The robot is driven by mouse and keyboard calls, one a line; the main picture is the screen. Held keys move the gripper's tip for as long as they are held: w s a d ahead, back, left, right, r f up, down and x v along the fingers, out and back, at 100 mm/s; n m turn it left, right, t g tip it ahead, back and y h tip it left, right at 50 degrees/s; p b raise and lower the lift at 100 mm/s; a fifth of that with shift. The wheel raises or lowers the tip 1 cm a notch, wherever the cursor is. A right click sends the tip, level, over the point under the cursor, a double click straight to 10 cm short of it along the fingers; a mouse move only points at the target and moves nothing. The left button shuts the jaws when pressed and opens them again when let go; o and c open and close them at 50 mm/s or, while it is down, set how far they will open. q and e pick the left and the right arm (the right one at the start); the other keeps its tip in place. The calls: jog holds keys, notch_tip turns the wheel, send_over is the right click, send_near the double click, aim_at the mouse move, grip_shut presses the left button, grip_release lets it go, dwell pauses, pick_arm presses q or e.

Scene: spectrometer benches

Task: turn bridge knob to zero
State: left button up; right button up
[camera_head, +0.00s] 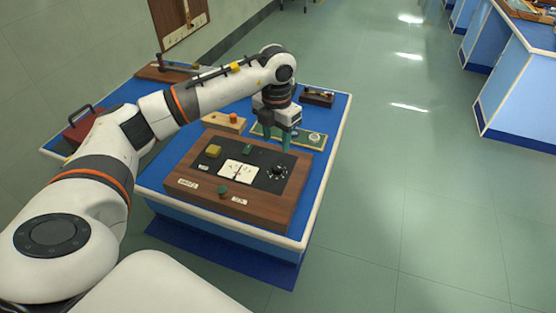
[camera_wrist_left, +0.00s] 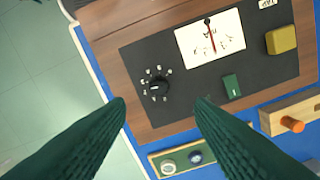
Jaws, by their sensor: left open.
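The wooden bridge box (camera_head: 176,187) lies on the blue bench, with a black top panel. Its black bridge knob (camera_head: 278,171) sits at the panel's right, ringed by white scale marks. In the left wrist view the knob (camera_wrist_left: 158,87) shows a short white pointer line, directed roughly left. The white meter (camera_head: 238,171) has a red needle standing near the middle of its scale, also seen in the left wrist view (camera_wrist_left: 200,45). My left gripper (camera_head: 278,143) is open and empty, fingers down, above the box's far edge just beyond the knob, apart from it. My right gripper is out of view.
A yellow block (camera_head: 213,151) and a green switch (camera_head: 247,149) sit on the panel. A wooden block with an orange knob (camera_head: 233,117) and a green board (camera_head: 315,141) stand behind the box. A red handled box (camera_head: 78,133) is at the left. Floor lies open to the right.

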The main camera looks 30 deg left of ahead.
aim_at(277, 166)
pick_arm(q)
notch_tip(277, 166, down, 10)
jog(key=shift+r+p, duration=0.25)
jog(key=shift+p, duration=0.25)
jog(key=shift+c, duration=0.4)
jog(key=c, duration=0.9)
